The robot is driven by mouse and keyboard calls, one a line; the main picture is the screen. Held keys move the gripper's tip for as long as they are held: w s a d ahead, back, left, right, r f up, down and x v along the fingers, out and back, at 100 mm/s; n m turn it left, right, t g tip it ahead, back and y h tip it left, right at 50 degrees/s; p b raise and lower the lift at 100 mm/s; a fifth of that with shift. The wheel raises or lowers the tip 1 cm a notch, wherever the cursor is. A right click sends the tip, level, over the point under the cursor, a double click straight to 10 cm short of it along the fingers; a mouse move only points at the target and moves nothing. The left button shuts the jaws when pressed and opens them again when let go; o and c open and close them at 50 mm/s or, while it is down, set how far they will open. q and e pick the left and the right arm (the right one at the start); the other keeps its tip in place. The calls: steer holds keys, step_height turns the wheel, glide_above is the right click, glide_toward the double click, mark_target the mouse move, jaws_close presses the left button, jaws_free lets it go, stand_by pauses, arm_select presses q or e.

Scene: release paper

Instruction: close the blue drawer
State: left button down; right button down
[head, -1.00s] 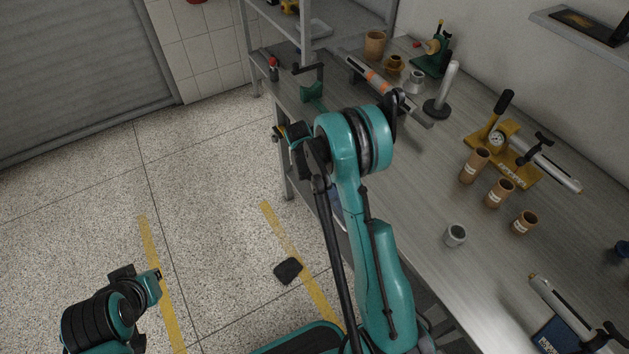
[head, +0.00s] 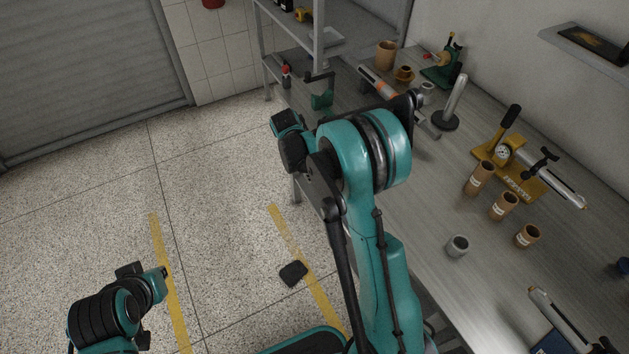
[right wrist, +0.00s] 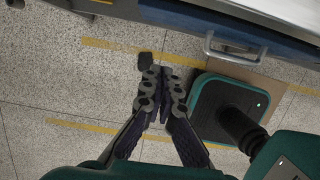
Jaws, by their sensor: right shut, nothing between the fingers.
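In the right wrist view a dark blue drawer front (right wrist: 203,20) runs along the top, with a pale metal bar handle (right wrist: 235,51) standing out from it. How far the drawer is out cannot be told. My right gripper (right wrist: 160,74) is shut and empty, its fingertips together over the floor, apart from the handle and to its lower left in the picture. In the head view my right arm covers the area below the bench edge, and the drawer cannot be made out. My left arm shows at the lower left; its gripper fingers are not visible.
The grey workbench (head: 410,215) holds brown cups (head: 503,206), a grey cup (head: 457,246), a yellow tool stand (head: 520,172) and other tools. A shelf rack stands at its far end. The floor left of the bench is mostly open, with yellow lines and a small black pad (head: 293,273).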

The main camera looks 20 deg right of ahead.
steer(key=d+f+b, duration=0.6)
steer(key=f, duration=0.3)
steer(key=shift+s+d+f+b, duration=0.2)
steer(key=shift+d+f+b, duration=0.1)
steer(key=shift+b, duration=0.05)
steer(key=shift+w+d, duration=0.1)
steer(key=shift+d, duration=1.15)
